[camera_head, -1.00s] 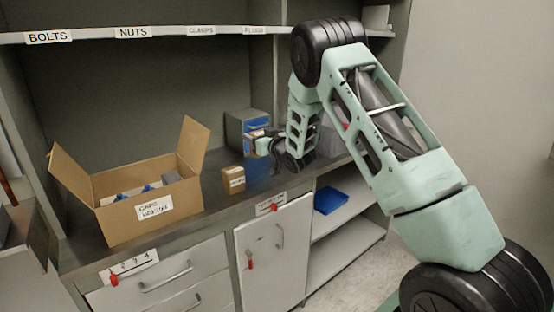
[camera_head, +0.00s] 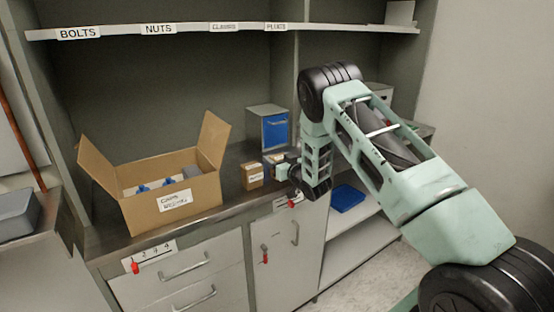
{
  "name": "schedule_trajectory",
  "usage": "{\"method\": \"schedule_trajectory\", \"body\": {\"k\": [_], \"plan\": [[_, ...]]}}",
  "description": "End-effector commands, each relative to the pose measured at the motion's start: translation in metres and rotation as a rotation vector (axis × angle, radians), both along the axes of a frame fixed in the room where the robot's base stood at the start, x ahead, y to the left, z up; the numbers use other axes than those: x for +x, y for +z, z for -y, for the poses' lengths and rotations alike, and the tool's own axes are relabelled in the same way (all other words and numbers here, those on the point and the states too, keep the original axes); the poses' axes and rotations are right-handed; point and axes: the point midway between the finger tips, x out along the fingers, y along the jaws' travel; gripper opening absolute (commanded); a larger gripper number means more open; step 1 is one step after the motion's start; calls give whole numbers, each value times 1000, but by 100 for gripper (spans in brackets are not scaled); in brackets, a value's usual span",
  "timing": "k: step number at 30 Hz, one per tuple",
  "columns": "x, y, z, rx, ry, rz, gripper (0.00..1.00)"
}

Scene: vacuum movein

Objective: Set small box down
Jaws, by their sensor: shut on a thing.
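My gripper (camera_head: 278,167) is at the right-hand part of the counter, low over its surface, pointing left. It is shut on a small box (camera_head: 269,160), which shows only partly beside the fingers. Whether the box's underside touches the counter I cannot tell. Another small brown box (camera_head: 252,177) with a white label stands on the counter just left of and nearer than the held one.
A large open carton (camera_head: 190,197) with blue items inside stands on the counter (camera_head: 110,238) to the left. A grey cabinet with a blue drawer (camera_head: 275,132) stands behind my gripper. A labelled shelf (camera_head: 190,29) runs above. A blue tray (camera_head: 347,198) lies on the lower shelf.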

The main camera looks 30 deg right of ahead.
Motion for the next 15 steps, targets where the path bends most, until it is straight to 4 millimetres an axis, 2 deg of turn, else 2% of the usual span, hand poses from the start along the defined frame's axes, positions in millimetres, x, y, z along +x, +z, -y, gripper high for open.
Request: {"method": "schedule_trajectory", "body": {"k": [3, 4, 6, 15], "plan": [[0, -4, 0, 0, 0, 1, 28], [0, -4, 0, 0, 0, 0, 59], [0, -3, 0, 0, 0, -1, 78], [0, -2, 0, 0, 0, -1, 78]]}}
